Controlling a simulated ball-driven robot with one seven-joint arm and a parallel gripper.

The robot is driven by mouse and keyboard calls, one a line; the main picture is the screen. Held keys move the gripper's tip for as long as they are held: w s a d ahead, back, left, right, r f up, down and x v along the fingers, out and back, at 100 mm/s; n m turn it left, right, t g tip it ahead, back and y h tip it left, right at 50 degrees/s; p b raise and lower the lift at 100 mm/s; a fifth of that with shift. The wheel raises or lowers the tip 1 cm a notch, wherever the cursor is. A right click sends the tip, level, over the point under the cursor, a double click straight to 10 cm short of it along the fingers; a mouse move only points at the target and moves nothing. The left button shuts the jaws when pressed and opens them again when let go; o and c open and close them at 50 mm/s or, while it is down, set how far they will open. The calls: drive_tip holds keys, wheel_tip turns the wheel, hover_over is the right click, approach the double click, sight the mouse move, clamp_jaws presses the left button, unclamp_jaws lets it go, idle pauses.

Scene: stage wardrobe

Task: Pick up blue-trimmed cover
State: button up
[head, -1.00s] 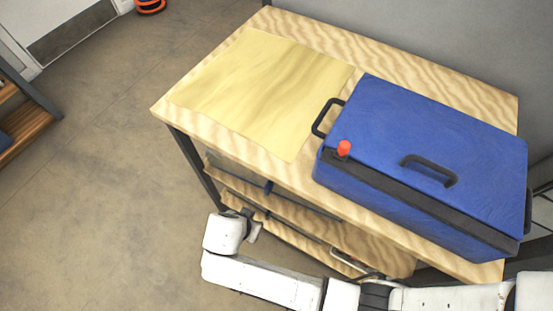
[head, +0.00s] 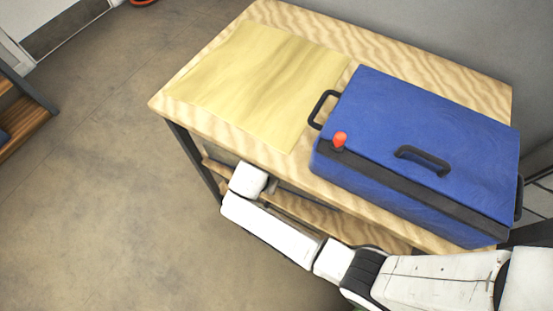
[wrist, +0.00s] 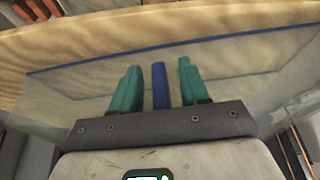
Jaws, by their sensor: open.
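The blue-trimmed cover (wrist: 75,85) is a clear sheet in the wrist view, with a thin blue line along its far edge. A blue upright bar (wrist: 159,88), which looks like its handle, stands between the two green fingers. My gripper (wrist: 160,76) is open around this bar, with a gap visible on each side. In the head view my white arm reaches to the shelf space under the tabletop. The gripper's fingers are hidden there, and I cannot make out the cover clearly.
A wooden table (head: 180,95) carries a yellow sheet (head: 262,85) and a big blue case (head: 430,125) with black handles and a red knob (head: 339,139). Wooden shelving (head: 330,222) lies below the tabletop. The floor (head: 110,190) at left is clear.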

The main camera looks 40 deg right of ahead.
clamp_jaws()
idle(0.4)
